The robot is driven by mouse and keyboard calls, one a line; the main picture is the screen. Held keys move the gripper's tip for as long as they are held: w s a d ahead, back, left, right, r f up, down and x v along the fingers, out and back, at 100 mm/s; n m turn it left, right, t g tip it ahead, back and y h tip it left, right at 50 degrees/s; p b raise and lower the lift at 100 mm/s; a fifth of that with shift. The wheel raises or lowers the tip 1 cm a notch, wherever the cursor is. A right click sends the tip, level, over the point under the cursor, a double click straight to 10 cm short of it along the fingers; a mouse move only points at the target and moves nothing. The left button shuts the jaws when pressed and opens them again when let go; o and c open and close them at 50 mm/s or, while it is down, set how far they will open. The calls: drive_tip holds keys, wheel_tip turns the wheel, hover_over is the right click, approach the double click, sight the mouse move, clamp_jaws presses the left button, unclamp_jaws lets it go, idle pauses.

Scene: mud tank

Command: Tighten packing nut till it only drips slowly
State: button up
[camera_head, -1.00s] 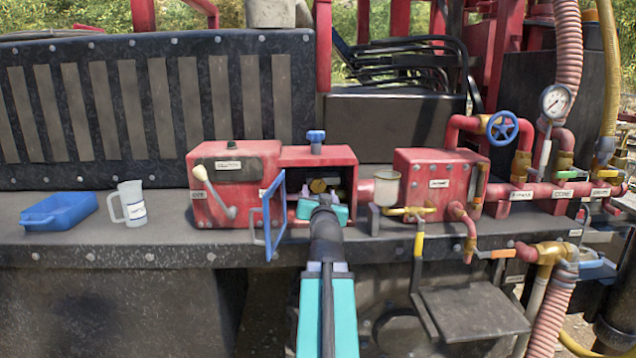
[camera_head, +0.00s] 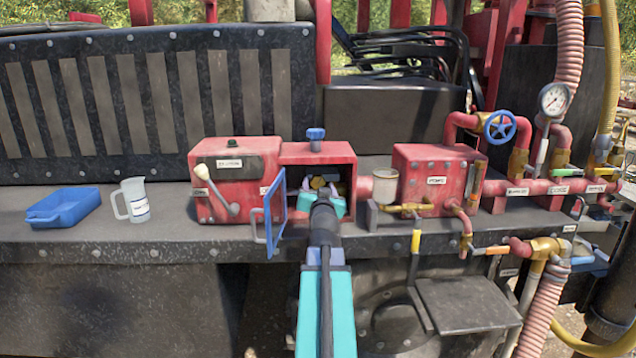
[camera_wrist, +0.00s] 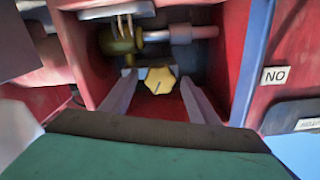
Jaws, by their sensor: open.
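A yellow lobed nut (camera_wrist: 158,80) sits inside the open red box (camera_head: 345,153). It also shows as a small brass shape in the head view (camera_head: 317,182). My gripper (camera_wrist: 158,92) is open, with one finger on each side of the nut. I see gaps between the nut and both fingers, though contact at the tips is hard to judge. A brass fitting (camera_wrist: 122,44) on a metal shaft (camera_wrist: 170,35) lies deeper in the box. I cannot make out any drip.
The blue-framed door (camera_head: 273,215) stands open, close left of my wrist in the head view. A blue knob (camera_head: 316,136) tops the box. A pale cup (camera_head: 385,186) stands to its right.

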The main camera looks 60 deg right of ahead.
drive_tip(key=shift+x, duration=1.3)
drive_tip(key=shift+c, duration=0.3)
drive_tip(key=c, duration=1)
drive_tip(key=shift+m+p, duration=0.4)
drive_tip(key=m+p, duration=0.1)
drive_tip(key=m, duration=0.2)
drive_tip(key=shift+m+p, duration=0.6)
drive_tip(key=shift+m, duration=1.3)
